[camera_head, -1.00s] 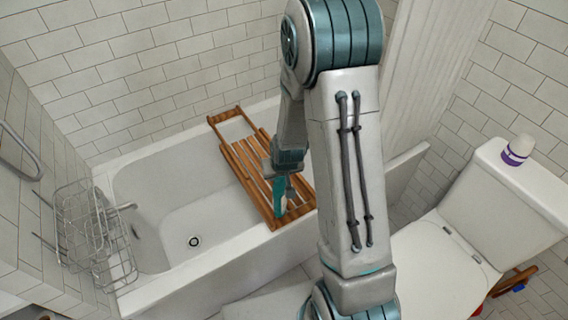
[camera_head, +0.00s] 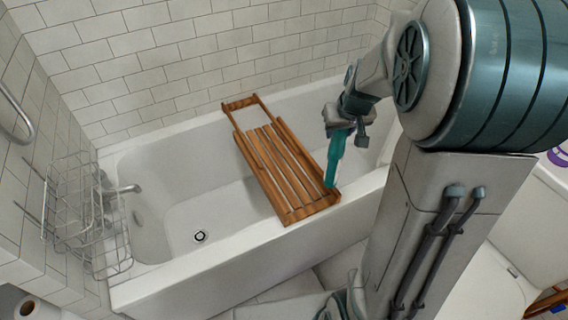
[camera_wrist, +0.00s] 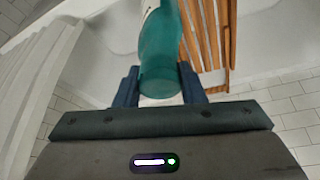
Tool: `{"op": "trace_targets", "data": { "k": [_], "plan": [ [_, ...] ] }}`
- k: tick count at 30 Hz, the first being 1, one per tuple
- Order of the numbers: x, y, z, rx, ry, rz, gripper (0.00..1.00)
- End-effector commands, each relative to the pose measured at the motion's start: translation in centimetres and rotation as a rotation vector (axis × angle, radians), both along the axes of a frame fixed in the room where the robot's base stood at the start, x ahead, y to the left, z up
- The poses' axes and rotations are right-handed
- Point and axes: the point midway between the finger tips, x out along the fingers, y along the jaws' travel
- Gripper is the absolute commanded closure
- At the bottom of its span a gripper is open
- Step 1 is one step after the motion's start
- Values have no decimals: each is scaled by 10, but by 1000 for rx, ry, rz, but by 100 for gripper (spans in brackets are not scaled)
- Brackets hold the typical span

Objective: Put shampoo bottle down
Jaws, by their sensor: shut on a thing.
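A teal shampoo bottle (camera_head: 337,157) hangs below my gripper (camera_head: 349,118) in the head view. In the wrist view the bottle (camera_wrist: 160,58) stands between the two dark fingers of my gripper (camera_wrist: 158,88), which is shut on it. In the head view the bottle's lower end appears beside the right front corner of the wooden bath tray (camera_head: 262,160). I cannot tell whether it touches the tray. The tray lies across the white bathtub (camera_head: 245,240) and its slats look bare. It also shows at the top right of the wrist view (camera_wrist: 210,35).
A wire rack (camera_head: 75,215) hangs on the left wall near the tub faucet (camera_head: 125,189). A toilet (camera_head: 475,285) stands at the right, partly behind my arm. A toilet roll (camera_head: 28,308) is at the lower left. The tub left of the tray is empty.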

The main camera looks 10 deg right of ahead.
Motion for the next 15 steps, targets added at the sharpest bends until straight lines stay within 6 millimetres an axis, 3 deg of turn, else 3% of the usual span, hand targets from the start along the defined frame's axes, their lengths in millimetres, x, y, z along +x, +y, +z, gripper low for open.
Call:
{"op": "trace_targets", "data": {
  "k": [8, 15],
  "plan": [
    [24, 29, -21, 0, 2, 4, 100],
    [56, 66, -51, 0, 2, 4, 100]
  ]
}}
